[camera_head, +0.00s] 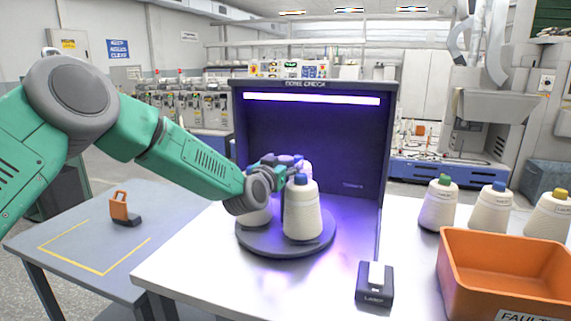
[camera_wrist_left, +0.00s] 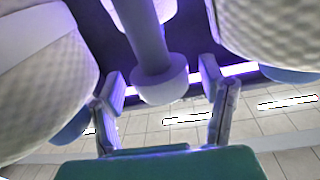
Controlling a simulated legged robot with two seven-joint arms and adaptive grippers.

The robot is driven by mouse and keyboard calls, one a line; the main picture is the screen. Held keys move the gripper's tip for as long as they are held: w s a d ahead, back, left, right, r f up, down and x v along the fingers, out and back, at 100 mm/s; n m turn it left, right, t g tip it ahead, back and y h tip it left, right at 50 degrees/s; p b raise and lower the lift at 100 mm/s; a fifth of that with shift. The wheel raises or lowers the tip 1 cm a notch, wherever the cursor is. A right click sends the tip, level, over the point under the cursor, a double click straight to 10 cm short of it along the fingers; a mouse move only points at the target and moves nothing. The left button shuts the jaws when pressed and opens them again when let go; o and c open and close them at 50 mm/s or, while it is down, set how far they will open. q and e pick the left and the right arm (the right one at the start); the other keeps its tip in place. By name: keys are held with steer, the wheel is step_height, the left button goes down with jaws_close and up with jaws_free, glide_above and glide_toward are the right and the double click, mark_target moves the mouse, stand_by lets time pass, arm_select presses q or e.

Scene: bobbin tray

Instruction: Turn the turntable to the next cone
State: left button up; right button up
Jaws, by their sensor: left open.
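The turntable (camera_head: 290,246) is a grey round disc on the white table inside the cone check booth. A white cone with a blue tip (camera_head: 303,215) stands at its front. A second cone (camera_head: 256,217) at the left is partly hidden by my arm, and another (camera_head: 305,168) shows behind. My left gripper (camera_head: 284,162) is among the cones near their tops. In the left wrist view its fingers (camera_wrist_left: 163,84) are open, on either side of a grey post with a rounded end (camera_wrist_left: 160,88). Contact with the post cannot be told. My right gripper is out of view.
The booth's dark back wall (camera_head: 320,150) stands behind the turntable. Several cones (camera_head: 438,207), an orange bin (camera_head: 505,285) and a small label box (camera_head: 375,284) are at the right. A grey side table (camera_head: 75,215) with an orange-handled tool (camera_head: 122,208) is at the left.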

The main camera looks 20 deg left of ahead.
arm_select(q)
steer(key=s, duration=0.7)
steer(key=shift+s+a+f, duration=0.15)
steer(key=shift+a, duration=0.25)
